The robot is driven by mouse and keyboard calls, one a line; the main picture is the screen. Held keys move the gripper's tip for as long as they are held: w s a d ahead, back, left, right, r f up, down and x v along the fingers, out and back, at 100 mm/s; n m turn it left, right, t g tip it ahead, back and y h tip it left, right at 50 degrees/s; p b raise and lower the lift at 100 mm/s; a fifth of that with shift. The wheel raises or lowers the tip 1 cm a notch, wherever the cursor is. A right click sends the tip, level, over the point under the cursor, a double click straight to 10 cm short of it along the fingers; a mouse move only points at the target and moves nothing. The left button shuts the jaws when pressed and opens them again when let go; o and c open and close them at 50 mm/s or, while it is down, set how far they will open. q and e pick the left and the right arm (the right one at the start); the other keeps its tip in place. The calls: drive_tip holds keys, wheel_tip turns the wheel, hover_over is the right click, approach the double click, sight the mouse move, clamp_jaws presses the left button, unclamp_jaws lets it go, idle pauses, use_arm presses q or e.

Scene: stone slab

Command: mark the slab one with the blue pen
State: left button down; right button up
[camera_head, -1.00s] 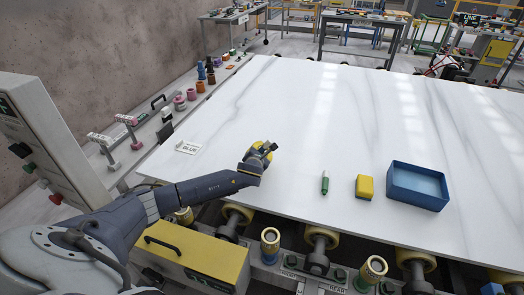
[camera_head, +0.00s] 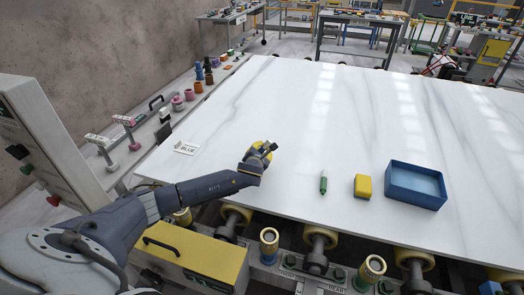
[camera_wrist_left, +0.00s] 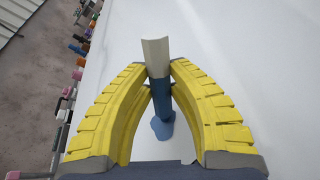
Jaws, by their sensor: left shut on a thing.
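The white marbled slab (camera_head: 290,110) lies flat on rollers and fills the middle of the head view. My left gripper (camera_head: 264,152) is over its near left part. In the left wrist view, the yellow fingers of my left gripper (camera_wrist_left: 160,75) are shut on the blue pen (camera_wrist_left: 163,100). The pen has a pale upper end and a blue body pointing down at the slab. A blue patch (camera_wrist_left: 162,128) shows at its lower end; I cannot tell whether it is part of the pen or ink on the slab. My right gripper is not in view.
A card reading BLUE (camera_head: 185,148) lies on the slab's left side. A green pen (camera_head: 323,183), a yellow block (camera_head: 362,187) and a blue tray (camera_head: 416,187) are on the right. Coloured bits line the ledge at the left. The slab's far middle is clear.

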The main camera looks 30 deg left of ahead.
use_arm(q)
drive_tip(key=shift+w+d, duration=0.2)
drive_tip(key=shift+d, duration=0.05)
idle(0.4)
drive_tip(key=shift+r, duration=3.45)
